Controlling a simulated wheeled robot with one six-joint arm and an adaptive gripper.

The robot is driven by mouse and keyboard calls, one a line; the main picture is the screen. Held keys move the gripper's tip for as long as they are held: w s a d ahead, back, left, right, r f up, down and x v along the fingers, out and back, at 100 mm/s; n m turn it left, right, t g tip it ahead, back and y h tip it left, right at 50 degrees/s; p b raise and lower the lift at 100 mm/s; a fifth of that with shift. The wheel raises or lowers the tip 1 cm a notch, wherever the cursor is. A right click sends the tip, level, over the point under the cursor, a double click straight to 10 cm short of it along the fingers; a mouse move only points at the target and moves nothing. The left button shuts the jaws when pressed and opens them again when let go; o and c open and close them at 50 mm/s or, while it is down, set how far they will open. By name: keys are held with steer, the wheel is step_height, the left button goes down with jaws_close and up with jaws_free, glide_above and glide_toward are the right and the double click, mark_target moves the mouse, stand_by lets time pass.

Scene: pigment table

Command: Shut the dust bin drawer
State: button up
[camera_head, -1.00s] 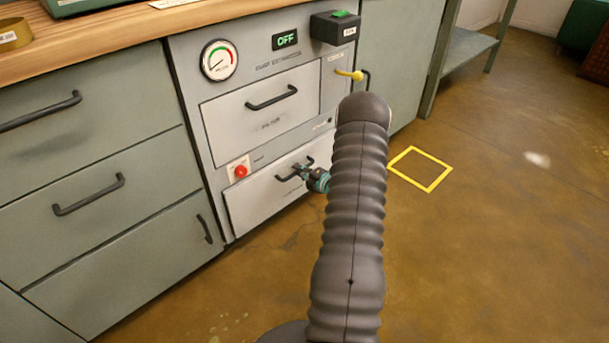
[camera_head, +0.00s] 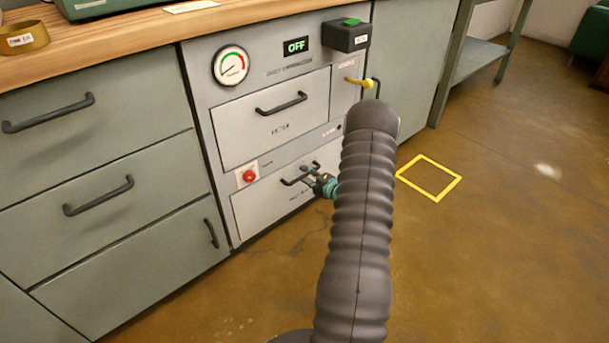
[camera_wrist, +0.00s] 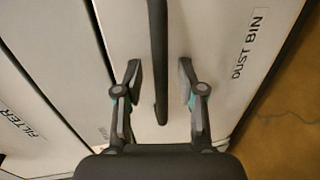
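The dust bin drawer (camera_head: 262,212) is the pale lower drawer of the grey extractor unit. In the head view its front looks about flush with the unit, but any small gap is hard to tell. In the wrist view its front (camera_wrist: 216,30) carries the label DUST BIN. Its dark bar handle (camera_wrist: 158,50) runs between the two fingers of my gripper (camera_wrist: 160,80), which is open, with clear space on both sides of the bar. In the head view my gripper (camera_head: 314,175) is at the handle (camera_head: 290,181), and my arm hides the drawer's right end.
The filter drawer (camera_head: 245,135) is above, looking shut. A red button (camera_head: 249,176) sits between the drawers. A yellow lever (camera_head: 360,83) and black box (camera_head: 345,38) are at upper right. Green cabinets (camera_head: 100,150) stand left. Open floor (camera_head: 480,260) lies right.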

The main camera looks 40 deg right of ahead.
steer(key=v, duration=1)
steer(key=shift+s, duration=0.35)
